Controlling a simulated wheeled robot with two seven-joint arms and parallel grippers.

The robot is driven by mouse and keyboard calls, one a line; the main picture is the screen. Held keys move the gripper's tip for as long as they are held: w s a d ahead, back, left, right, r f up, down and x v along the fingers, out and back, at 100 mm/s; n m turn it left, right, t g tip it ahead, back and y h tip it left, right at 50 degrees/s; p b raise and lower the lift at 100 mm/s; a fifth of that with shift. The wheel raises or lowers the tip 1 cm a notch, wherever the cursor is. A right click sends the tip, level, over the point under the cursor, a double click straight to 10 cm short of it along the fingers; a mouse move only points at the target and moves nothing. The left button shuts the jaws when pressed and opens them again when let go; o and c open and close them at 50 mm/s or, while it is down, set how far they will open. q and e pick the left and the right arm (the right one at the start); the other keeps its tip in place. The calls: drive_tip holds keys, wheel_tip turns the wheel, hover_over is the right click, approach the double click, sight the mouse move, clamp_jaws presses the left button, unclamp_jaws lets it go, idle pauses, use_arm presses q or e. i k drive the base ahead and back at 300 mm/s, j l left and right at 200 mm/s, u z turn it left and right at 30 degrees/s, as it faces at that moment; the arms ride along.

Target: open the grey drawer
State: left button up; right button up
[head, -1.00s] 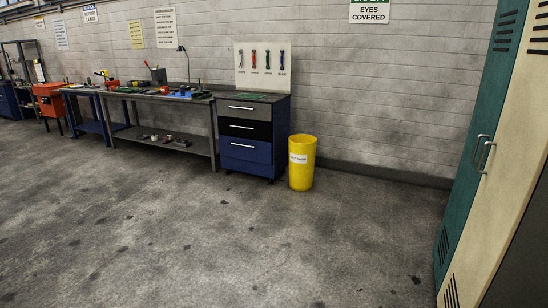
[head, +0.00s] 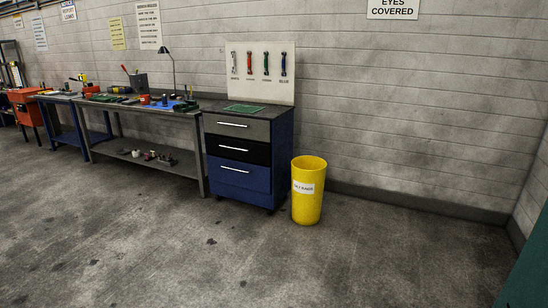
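The grey drawer (head: 237,127) is the top drawer of a cabinet against the back wall, seen in the head view. It has a pale bar handle (head: 233,125) and looks shut. Below it are a black drawer (head: 238,151) and a blue drawer (head: 239,176), which also look shut. Neither of my grippers shows in the head view. The cabinet stands some way off across the floor.
A yellow bin (head: 308,200) stands just right of the cabinet. A workbench (head: 150,114) with tools adjoins it on the left. A tool board (head: 260,72) rises behind the cabinet top. A teal locker edge (head: 528,275) is at bottom right. The floor (head: 250,265) ahead is clear.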

sight(251, 128)
drive_tip(key=i, duration=1.95)
